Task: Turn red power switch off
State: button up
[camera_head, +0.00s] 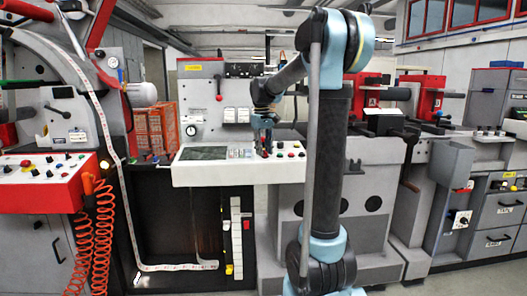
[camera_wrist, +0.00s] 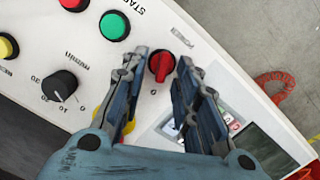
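The red power switch (camera_wrist: 161,66) is a rotary knob on the white control panel (camera_wrist: 215,50) in the wrist view. A "POWER" label sits above it and a "0" mark below it. My gripper (camera_wrist: 164,68) is open, with one finger on each side of the knob. A small gap shows between the knob and each finger, so I see no grip on it. In the head view my gripper (camera_head: 266,150) is over the right part of the white panel (camera_head: 235,174), and the knob itself cannot be made out there.
Near the switch are a green button (camera_wrist: 114,25), a red button (camera_wrist: 72,3), a black dial (camera_wrist: 60,86) and a yellow button (camera_wrist: 6,46). A dark screen (camera_wrist: 262,150) lies at the lower right. A red machine panel (camera_head: 40,190) with coiled orange cables stands at the left.

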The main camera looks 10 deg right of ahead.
notch_tip(320, 180, up, 12)
jog(key=shift+s+a, duration=0.15)
jog(key=shift+a, duration=0.25)
jog(key=shift+f, duration=0.1)
dwell(0.3)
jog(key=s+d+f+m+t, duration=0.1)
jog(key=s+d+f, duration=0.3)
jog(key=s+f, duration=1.2)
jog(key=s+d+f+m, duration=0.4)
jog(key=s+d+f, duration=0.1)
jog(key=s+f, duration=1.1)
jog(key=s, duration=0.3)
jog(key=shift+s+t+y, duration=0.25)
jog(key=shift+t+y, duration=0.15)
jog(key=shift+w+f, duration=0.15)
jog(key=shift+w, duration=0.25)
